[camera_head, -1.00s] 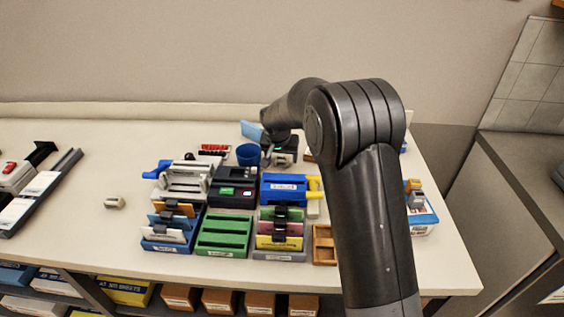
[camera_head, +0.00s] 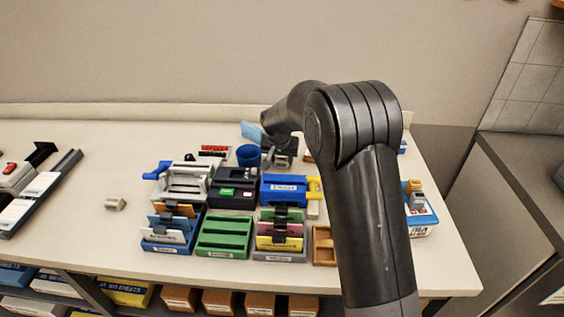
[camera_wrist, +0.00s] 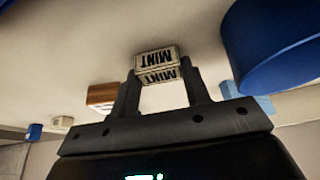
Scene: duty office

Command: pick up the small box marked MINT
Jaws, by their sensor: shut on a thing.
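The small box marked MINT (camera_wrist: 157,65) is pale with dark lettering. In the wrist view it sits between the two dark fingers of my gripper (camera_wrist: 160,76), with lettering on two faces, upside down in the picture. The fingers are shut on it, one on each side. In the head view my gripper (camera_head: 281,157) is over the back of the desk, just right of a blue cup (camera_head: 249,155). I cannot make out the box there. Whether it touches the desk is unclear.
The blue cup looms close in the wrist view (camera_wrist: 270,45). A brown block (camera_wrist: 102,96) shows on the other side. In front of my gripper stand a black device (camera_head: 233,188), a blue holder (camera_head: 284,189) and a green tray (camera_head: 224,237). The desk's left middle (camera_head: 100,245) is mostly clear.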

